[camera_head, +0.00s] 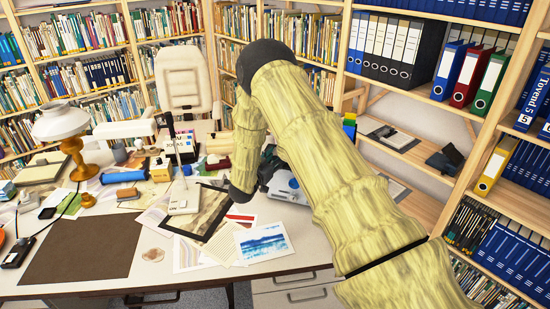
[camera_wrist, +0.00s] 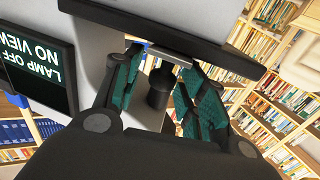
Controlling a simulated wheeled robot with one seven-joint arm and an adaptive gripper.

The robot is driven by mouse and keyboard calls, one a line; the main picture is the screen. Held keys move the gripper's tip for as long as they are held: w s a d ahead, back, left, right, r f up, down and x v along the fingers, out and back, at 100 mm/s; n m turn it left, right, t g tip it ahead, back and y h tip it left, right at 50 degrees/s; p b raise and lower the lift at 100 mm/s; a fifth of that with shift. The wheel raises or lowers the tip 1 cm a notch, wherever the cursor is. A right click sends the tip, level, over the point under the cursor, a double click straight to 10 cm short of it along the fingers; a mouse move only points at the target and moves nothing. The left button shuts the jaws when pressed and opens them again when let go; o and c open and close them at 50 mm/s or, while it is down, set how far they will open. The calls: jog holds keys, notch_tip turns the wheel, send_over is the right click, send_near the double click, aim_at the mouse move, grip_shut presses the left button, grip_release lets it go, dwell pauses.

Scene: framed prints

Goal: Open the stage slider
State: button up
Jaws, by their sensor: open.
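In the wrist view a pale instrument body stands behind a dark, tilted plate (camera_wrist: 215,58), perhaps the stage; I cannot tell for sure. A small light metal bar (camera_wrist: 170,54) sits at the plate's lower edge, and I cannot tell whether it is the slider. My gripper (camera_wrist: 162,72) is open, its teal-padded fingers on either side of a short dark cylinder (camera_wrist: 158,88) and close under the plate. Contact is not clear. In the head view a grey-white instrument (camera_head: 285,186) on the desk is mostly hidden behind my arm.
A dark screen (camera_wrist: 38,62) reading "LAMP OFF NO VIEW" is left of my fingers. The desk (camera_head: 150,250) carries papers, a blue print (camera_head: 263,242), a white lamp (camera_head: 62,122) and several small items. Bookshelves and binders surround it; a pale chair (camera_head: 183,80) stands behind.

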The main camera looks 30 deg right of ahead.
grip_shut()
jog(key=s+d+b+v, duration=0.1)
jog(key=s+v, duration=0.1)
jog(key=v, duration=0.9)
jog(key=shift+b, duration=0.4)
jog(key=shift+s+a, duration=0.1)
grip_release()
jog(key=v, duration=1.2)
